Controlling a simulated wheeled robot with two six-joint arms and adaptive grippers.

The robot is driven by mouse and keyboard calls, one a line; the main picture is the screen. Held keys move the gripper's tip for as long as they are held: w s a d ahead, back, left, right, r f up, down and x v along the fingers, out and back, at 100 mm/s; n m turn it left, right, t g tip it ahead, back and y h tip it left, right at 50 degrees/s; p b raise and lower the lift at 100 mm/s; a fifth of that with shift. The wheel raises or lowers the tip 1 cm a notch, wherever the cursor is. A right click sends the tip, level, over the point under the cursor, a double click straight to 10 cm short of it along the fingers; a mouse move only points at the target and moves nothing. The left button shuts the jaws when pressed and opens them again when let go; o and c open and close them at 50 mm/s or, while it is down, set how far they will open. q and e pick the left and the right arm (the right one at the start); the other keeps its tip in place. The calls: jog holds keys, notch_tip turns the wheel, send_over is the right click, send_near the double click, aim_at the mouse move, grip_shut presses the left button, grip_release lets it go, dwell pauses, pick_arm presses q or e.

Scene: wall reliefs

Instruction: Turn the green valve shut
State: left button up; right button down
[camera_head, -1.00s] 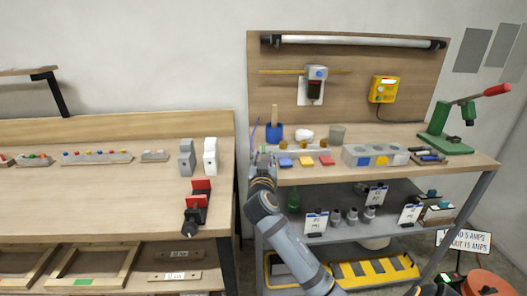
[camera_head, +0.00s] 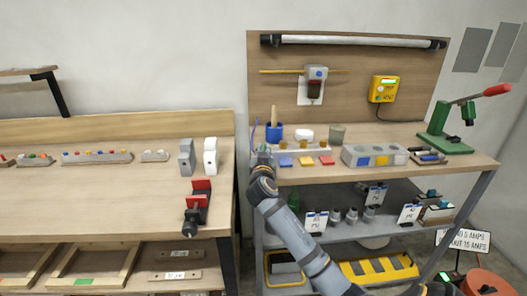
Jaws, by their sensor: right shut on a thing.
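No green valve can be made out clearly. My right gripper (camera_head: 263,157) is at the front left corner of the right workbench (camera_head: 350,173), at the left end of a pale block. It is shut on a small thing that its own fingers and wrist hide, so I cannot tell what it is. My right arm reaches up to it from the bottom of the picture. My left gripper is not in view.
A blue pot (camera_head: 274,133) with a wooden handle stands just behind my right gripper. Coloured pads (camera_head: 305,160) lie right of it. A green lever press (camera_head: 443,143) stands at the bench's right.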

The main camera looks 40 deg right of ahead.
jog(key=shift+s+d+r+n+t+y, duration=0.1)
jog(key=shift+s+d+n+t+y, duration=0.05)
jog(key=shift+n+t+y, duration=0.3)
jog(key=shift+n+y+p, duration=0.25)
jog(key=shift+y+p, duration=0.05)
jog(key=shift+y, duration=0.15)
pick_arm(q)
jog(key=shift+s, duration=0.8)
pick_arm(e)
jog(key=c, duration=1.4)
grip_release()
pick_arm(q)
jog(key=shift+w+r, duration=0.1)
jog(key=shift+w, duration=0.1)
pick_arm(e)
jog(key=shift+o, duration=0.2)
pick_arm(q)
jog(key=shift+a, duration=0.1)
pick_arm(e)
jog(key=shift+s, duration=0.1)
jog(key=v, duration=1.2)
jog(key=shift+f, duration=0.2)
